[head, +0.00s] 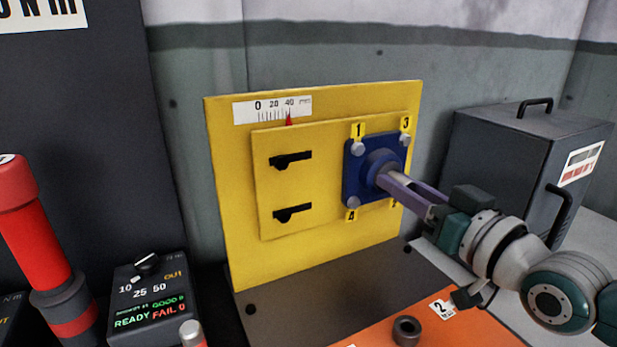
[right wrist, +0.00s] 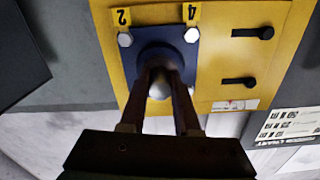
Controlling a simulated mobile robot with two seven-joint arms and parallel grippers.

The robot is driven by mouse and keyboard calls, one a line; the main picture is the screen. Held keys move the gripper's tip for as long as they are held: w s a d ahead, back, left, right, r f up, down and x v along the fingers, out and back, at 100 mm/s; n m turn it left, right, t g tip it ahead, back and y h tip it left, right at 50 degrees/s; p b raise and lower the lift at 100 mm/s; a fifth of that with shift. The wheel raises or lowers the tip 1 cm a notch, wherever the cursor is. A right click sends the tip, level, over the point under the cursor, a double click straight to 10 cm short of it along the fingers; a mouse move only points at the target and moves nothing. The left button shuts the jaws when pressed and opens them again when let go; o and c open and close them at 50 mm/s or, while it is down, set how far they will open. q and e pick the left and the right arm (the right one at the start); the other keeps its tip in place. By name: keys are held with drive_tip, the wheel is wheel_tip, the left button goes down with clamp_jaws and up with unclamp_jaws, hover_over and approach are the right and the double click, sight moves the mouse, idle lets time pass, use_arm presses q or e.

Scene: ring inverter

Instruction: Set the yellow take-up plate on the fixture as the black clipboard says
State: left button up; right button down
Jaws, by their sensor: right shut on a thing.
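The yellow take-up plate (head: 330,191) lies upright against a larger yellow backboard (head: 233,200). It has two black slot fittings on its left part and a blue flanged bearing block (head: 357,185) on its right. A red pointer (head: 289,119) at its top edge stands near 40 on the white scale (head: 250,108). My right gripper (head: 386,177) is shut on the round hub of the blue block, with the grey shaft end (right wrist: 159,90) between its fingers in the right wrist view. I cannot make out the black clipboard for certain. My left gripper is not in view.
Bolts with yellow number tags sit at the block's corners. A dark case (head: 500,150) stands right of the backboard. A red-topped cylinder (head: 35,230) and a READY/FAIL box (head: 150,300) stand at left. An orange surface (head: 450,335) with a dark ring (head: 407,331) lies in front.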

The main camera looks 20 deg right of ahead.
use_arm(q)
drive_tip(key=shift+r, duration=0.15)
use_arm(e)
drive_tip(key=shift+a, duration=0.1)
idle(0.3)
drive_tip(key=c, duration=0.6)
unclamp_jaws()
use_arm(q)
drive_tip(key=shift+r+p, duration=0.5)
drive_tip(key=shift+p, duration=0.2)
use_arm(e)
drive_tip(key=s, duration=1)
drive_tip(key=shift+d, duration=0.35)
drive_tip(key=shift+a, duration=0.1)
